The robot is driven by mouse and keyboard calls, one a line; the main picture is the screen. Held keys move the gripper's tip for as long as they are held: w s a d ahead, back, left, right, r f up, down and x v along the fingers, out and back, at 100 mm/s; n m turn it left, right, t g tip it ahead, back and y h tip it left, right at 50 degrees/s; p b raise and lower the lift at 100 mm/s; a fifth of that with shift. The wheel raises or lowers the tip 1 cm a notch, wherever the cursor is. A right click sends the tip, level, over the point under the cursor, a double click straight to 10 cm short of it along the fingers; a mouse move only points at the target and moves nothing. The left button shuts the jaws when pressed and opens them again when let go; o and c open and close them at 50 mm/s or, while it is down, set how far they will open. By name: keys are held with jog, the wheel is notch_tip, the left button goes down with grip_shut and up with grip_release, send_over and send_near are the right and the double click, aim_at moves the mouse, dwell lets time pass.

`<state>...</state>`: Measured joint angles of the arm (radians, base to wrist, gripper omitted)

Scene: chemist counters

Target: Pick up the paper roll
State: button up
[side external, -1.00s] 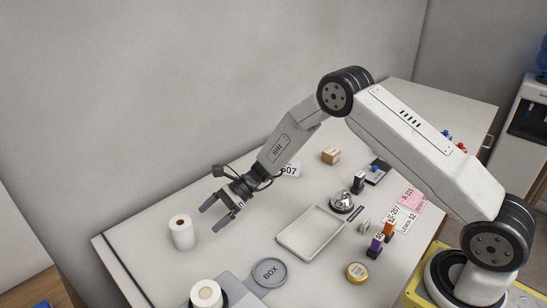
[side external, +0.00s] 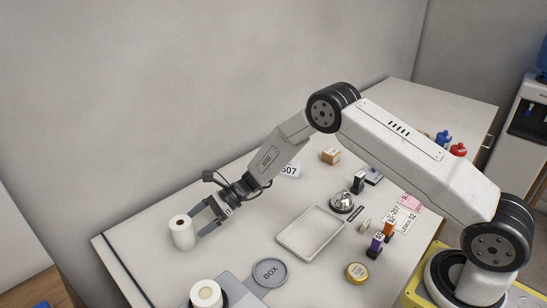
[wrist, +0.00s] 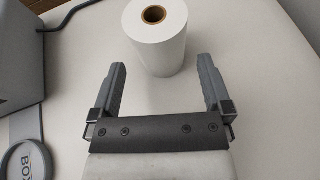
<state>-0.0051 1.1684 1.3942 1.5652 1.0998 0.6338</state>
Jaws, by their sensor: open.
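The white paper roll (side external: 182,233) stands upright near the left end of the counter, its brown core facing up. It also shows in the wrist view (wrist: 158,45), just beyond the fingertips and roughly centred between them, a little toward the right finger. My gripper (side external: 199,219) is open and empty, low over the counter on the right side of the roll. In the wrist view my gripper (wrist: 162,75) has one finger on each side, with the roll's lower part near the gap. I cannot tell whether a fingertip touches the roll.
A second roll (side external: 206,293) sits in a grey device at the front. A round grey lid marked BOX (side external: 270,273) and an empty white tray (side external: 293,249) lie to the right. A bell (side external: 342,202) and small boxes stand farther right. A wall runs behind the counter.

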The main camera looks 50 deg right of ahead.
aim_at(185, 232)
jog(key=shift+x, duration=2.5)
jog(key=shift+c, duration=0.2)
jog(key=c, duration=1.1)
